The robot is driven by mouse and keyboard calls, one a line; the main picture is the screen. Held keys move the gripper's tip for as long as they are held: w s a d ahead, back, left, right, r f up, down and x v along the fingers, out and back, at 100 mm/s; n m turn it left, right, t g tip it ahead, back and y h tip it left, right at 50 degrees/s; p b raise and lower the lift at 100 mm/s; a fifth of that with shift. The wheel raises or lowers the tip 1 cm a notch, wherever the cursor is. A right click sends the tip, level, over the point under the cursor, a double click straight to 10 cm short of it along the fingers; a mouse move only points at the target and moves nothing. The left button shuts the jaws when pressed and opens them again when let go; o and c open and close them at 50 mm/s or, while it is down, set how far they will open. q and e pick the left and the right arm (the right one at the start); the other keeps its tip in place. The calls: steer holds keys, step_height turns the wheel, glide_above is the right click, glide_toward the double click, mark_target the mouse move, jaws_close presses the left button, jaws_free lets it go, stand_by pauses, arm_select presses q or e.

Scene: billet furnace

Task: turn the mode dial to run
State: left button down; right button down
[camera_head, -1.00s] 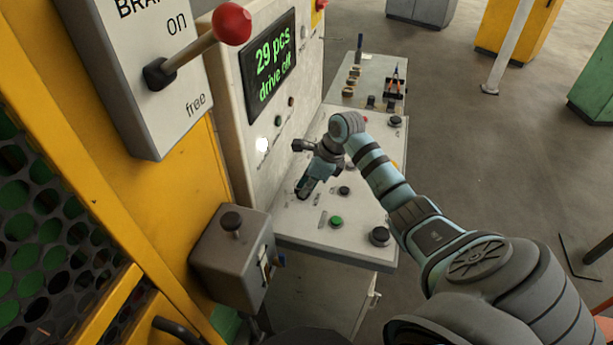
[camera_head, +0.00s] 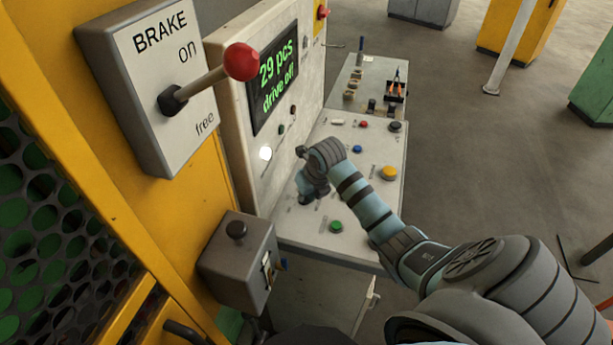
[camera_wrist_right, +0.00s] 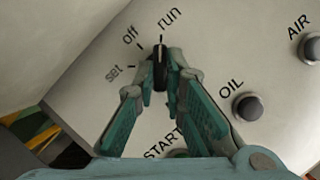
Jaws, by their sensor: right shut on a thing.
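The mode dial (camera_wrist_right: 160,68) is a small black knob on a pale panel, with "set", "off" and "run" printed around its upper side. In the right wrist view the knob stands nearly upright, its upper end near the tick below "run". My right gripper (camera_wrist_right: 160,82) is shut on the dial, one teal finger on each side. In the head view my right gripper (camera_head: 311,193) is down at the console's left part, and the dial is hidden there. A display (camera_head: 273,72) reads "29 pcs, drive off". My left gripper is not in view.
The console (camera_head: 310,226) carries a green button (camera_head: 336,226), a yellow button (camera_head: 389,173) and other small buttons. The OIL button (camera_wrist_right: 247,106) is right of my fingers. A red-knobbed brake lever (camera_head: 241,62) and a grey box (camera_head: 240,262) stand at the left.

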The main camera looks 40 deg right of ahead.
steer(key=shift+f+m, duration=0.1)
steer(key=shift+m, duration=0.2)
steer(key=c, duration=1.7)
jaws_free()
steer(key=shift+o, duration=0.2)
steer(key=shift+r, duration=0.2)
steer(key=v, duration=1.1)
steer(key=shift+s+a+r, duration=0.15)
steer(key=shift+s+r, duration=0.1)
steer(key=shift+r, duration=0.05)
steer(key=shift+a, duration=0.1)
